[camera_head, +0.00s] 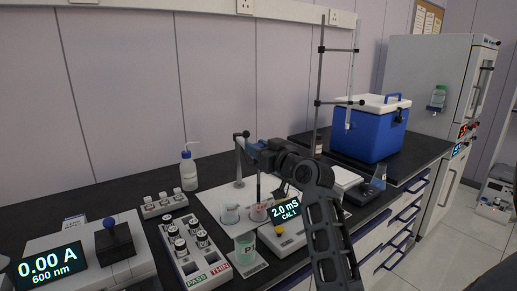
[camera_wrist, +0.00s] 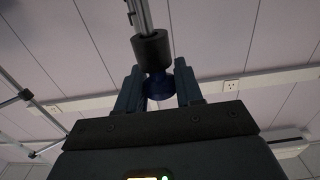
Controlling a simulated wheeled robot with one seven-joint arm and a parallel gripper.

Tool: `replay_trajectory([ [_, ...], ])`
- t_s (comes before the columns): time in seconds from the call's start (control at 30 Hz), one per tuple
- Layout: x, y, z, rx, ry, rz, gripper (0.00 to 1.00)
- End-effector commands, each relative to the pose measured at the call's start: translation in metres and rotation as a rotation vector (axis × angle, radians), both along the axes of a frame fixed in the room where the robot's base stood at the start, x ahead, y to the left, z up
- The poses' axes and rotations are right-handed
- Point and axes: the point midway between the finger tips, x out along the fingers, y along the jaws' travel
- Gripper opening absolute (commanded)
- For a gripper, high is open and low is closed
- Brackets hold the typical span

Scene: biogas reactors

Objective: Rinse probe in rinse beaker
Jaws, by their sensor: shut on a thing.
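My gripper (camera_head: 257,150) is above the white tray, with its fingers in the wrist view (camera_wrist: 159,84) shut on the blue and black top of the probe (camera_wrist: 151,48). In the head view the probe's dark shaft (camera_head: 258,186) hangs about upright, its lower end at a small beaker with pinkish liquid (camera_head: 259,214). I cannot tell whether the tip is inside it. A second small beaker with pale bluish content (camera_head: 230,215) stands just left of it. A larger beaker marked P (camera_head: 245,250) stands in front. I cannot read which one is the rinse beaker.
The meter (camera_head: 287,213) reads 2.0 mS, CAL 1, right of the beakers. A thin stand (camera_head: 239,160) rises behind them. A wash bottle (camera_head: 188,172), a vial rack (camera_head: 190,250) and a photometer (camera_head: 80,262) are to the left. A blue cooler (camera_head: 372,135) stands at the back right.

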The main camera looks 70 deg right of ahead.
Motion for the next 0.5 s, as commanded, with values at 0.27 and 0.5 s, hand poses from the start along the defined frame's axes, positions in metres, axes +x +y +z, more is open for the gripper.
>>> replay_trajectory([
  [0.27, 0.0, 0.0, 0.032, -0.002, 0.0, 0.0, 0.0],
  [0.5, 0.0, 0.0, 0.078, -0.002, -0.002, 0.001, 0.0],
])
